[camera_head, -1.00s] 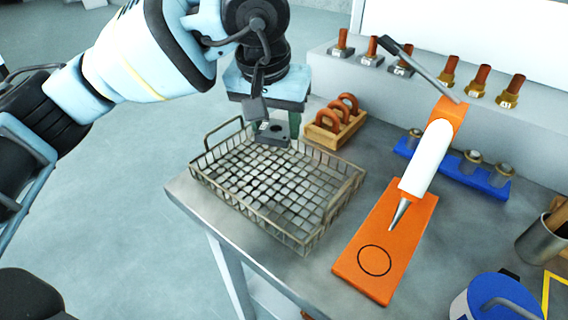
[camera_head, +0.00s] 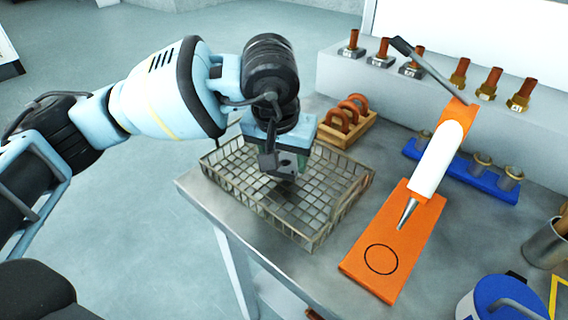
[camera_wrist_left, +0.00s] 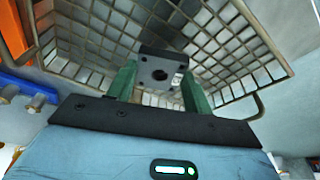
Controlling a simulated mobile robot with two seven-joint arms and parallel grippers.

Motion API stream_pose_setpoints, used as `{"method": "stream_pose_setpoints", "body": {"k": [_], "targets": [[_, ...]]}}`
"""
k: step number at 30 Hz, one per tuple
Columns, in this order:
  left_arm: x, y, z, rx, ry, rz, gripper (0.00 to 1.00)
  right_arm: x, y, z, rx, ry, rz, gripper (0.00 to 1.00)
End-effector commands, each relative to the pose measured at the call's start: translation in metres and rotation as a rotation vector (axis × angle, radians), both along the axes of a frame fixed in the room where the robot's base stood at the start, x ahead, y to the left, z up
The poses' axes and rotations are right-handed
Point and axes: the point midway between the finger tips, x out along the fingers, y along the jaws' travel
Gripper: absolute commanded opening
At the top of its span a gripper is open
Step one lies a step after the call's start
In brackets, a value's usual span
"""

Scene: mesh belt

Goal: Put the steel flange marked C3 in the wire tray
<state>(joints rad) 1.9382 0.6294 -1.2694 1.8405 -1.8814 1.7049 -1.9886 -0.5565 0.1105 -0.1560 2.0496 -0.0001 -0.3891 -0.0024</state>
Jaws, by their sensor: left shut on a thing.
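My left gripper (camera_head: 284,168) is shut on a dark grey square flange with a round hole, and its arm comes in from the left. In the left wrist view the flange (camera_wrist_left: 160,70) sits between the green fingers of the gripper (camera_wrist_left: 158,82). A small pale label shows on the flange, too small to read. The wire tray (camera_head: 312,212) stands on the metal table, and the gripper is over its back part. The tray mesh (camera_wrist_left: 90,42) fills much of the wrist view behind the flange. The head view does not show clearly whether the flange touches the mesh.
An orange board (camera_head: 400,255) with an orange and white tool stands right of the tray. A wooden rack (camera_head: 350,128) with copper-coloured rings is behind it. A blue rack (camera_head: 470,170) and several pegged flanges on a ledge (camera_head: 400,95) are further back. A blue-lidded pot (camera_head: 500,300) is at front right.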

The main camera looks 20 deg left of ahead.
Motion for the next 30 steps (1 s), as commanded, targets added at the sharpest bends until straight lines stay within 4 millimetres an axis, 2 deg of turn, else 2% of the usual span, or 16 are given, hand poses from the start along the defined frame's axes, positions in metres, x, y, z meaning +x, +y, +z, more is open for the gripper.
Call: {"method": "stream_pose_setpoints", "body": {"k": [4, 16, 17, 21, 30], "targets": [[0.0, 0.0, -0.018, 0.0, 0.0, 0.0, 0.18, 0.0, 0.0, 0.0, 0.0, -0.001, 0.0, 0.0], [0.0, 0.0, -0.024, -0.001, -0.001, 0.0, 0.18, -0.004, 0.0, -0.003, 0.0, 0.009, 0.0, 0.0], [0.0, 0.0, -0.024, -0.001, 0.0, 0.0, 0.53, -0.004, 0.0, -0.002, 0.0, 0.009, 0.0, 0.0], [0.0, 0.0, -0.023, -0.001, 0.0, 0.0, 0.72, -0.004, 0.0, -0.002, 0.0, 0.008, 0.0, 0.0], [0.0, 0.0, -0.022, -0.001, 0.0, 0.0, 0.73, -0.004, 0.0, -0.001, 0.0, 0.008, 0.0, 0.0]]}}
